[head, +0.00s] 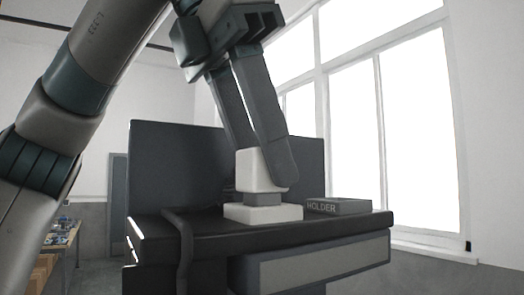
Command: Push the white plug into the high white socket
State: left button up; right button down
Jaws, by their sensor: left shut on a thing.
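My left gripper (266,168) comes down from above, with its two long grey fingers shut on the white plug (255,174). The plug is a white block held upright, partly covered by the nearer finger. A short grey part shows below it, directly above the white socket (263,213). The socket is a low white block on the dark raised shelf. The plug is lined up over the socket; I cannot tell how deep the grey part sits in it. My right gripper is not in view.
A grey block marked HOLDER (338,206) lies on the dark shelf (205,234) just right of the socket. A dark upright panel (165,165) stands behind. A dark cable-like strip (183,250) hangs over the shelf's front left. A table (64,243) stands far left.

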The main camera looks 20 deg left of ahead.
pick_arm(q)
jog(key=shift+f+b, duration=0.35)
jog(key=shift+f, duration=0.1)
dwell(0.3)
jog(key=o, duration=1.6)
jog(key=shift+o, duration=0.2)
jog(key=shift+r, duration=0.15)
jog(key=shift+r+p, duration=3.4)
jog(key=shift+p, duration=0.25)
